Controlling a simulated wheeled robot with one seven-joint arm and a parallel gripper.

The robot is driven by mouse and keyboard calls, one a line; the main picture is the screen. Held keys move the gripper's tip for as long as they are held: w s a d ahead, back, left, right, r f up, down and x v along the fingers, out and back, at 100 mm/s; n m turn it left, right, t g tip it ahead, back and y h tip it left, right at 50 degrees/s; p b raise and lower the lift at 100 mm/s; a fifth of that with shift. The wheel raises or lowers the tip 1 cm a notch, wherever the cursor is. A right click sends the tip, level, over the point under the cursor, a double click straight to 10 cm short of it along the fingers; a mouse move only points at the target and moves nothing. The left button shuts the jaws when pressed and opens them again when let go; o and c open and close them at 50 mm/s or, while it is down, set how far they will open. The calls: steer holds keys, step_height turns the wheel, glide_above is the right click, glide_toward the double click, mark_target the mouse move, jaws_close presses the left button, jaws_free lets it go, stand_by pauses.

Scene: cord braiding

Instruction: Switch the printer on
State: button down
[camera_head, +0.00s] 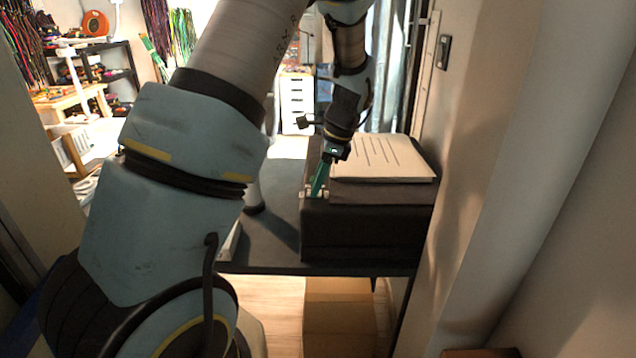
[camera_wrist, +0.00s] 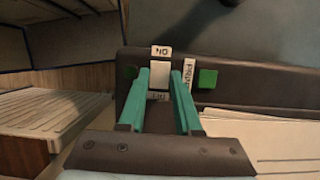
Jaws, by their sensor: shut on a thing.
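The printer (camera_head: 365,232) is a black box with printed paper (camera_head: 378,158) on top. It stands on a dark table. My gripper (camera_head: 315,192) reaches down to its left side. In the wrist view, the teal fingers of my gripper (camera_wrist: 158,76) are shut on a pale switch (camera_wrist: 160,75) on the printer's dark panel (camera_wrist: 240,80). An ON label (camera_wrist: 161,51) is past the fingertips, and a partly hidden label lies between the fingers. I cannot tell which way the switch is set. A green button (camera_wrist: 207,78) with a PRINT label (camera_wrist: 188,72) sits just right of the fingers.
A wall and door frame (camera_head: 500,180) stand close on the right. A cardboard box (camera_head: 337,315) is under the table. Shelves and hanging cords (camera_head: 45,35) are at the back left.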

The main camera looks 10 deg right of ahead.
mark_target(321, 192)
steer(key=shift+a+h, duration=0.3)
steer(key=shift+h, duration=0.8)
steer(key=c, duration=0.6)
jaws_free()
step_height(321, 192, up, 11)
steer(key=d+b, duration=0.1)
steer(key=b, duration=0.1)
steer(key=shift+d, duration=0.2)
steer(key=shift+s+f, duration=0.1)
